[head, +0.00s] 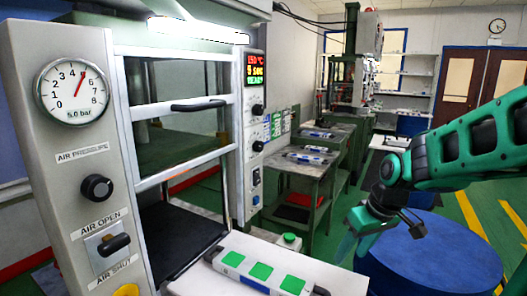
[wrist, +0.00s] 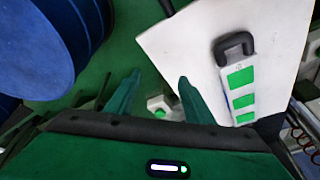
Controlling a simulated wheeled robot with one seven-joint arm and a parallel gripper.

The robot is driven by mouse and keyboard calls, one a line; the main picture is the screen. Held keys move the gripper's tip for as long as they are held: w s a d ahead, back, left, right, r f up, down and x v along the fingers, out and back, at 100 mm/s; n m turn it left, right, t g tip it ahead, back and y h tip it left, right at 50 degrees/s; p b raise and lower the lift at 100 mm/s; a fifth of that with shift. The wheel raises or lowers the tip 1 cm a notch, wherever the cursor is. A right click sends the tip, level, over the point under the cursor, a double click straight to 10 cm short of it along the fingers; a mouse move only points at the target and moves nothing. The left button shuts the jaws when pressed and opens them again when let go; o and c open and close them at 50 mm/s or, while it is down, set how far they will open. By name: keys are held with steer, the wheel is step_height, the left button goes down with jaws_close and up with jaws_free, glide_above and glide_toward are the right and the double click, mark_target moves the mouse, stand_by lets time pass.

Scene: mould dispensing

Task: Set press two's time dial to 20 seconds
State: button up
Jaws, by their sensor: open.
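The nearest press has a control panel (head: 251,140) on its right post; I cannot read a press number. Its display (head: 255,70) shows 150 °C in red, what looks like 9 sec in yellow and READY in green. Below it are two black knobs, an upper one (head: 258,109) and a lower one (head: 258,146); their labels are too small to read, so I cannot tell which is the time dial. My gripper (head: 354,250) is open and empty, pointing down right of the panel, apart from it. Its spread fingers show in the wrist view (wrist: 159,78).
A white mould with green pads and black handles (head: 232,259) lies on a pale table (head: 325,270) before the press. A blue drum (head: 435,255) stands at right, under my arm. A pressure gauge (head: 72,92) reads about 5 bar. Metal tables (head: 305,172) stand behind.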

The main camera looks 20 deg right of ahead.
steer(key=w+a+r+n+t+y, duration=0.15)
steer(key=w+a+n, duration=0.25)
steer(key=w, duration=0.6)
steer(key=n+t+y, duration=0.6)
steer(key=t+y, duration=0.3)
glide_toward(261, 147)
steer(key=shift+g, duration=0.25)
steer(key=x, duration=0.8)
steer(key=shift+w+a, duration=0.1)
steer(key=shift+w, duration=0.35)
steer(key=shift+c, duration=0.2)
steer(key=c, duration=1)
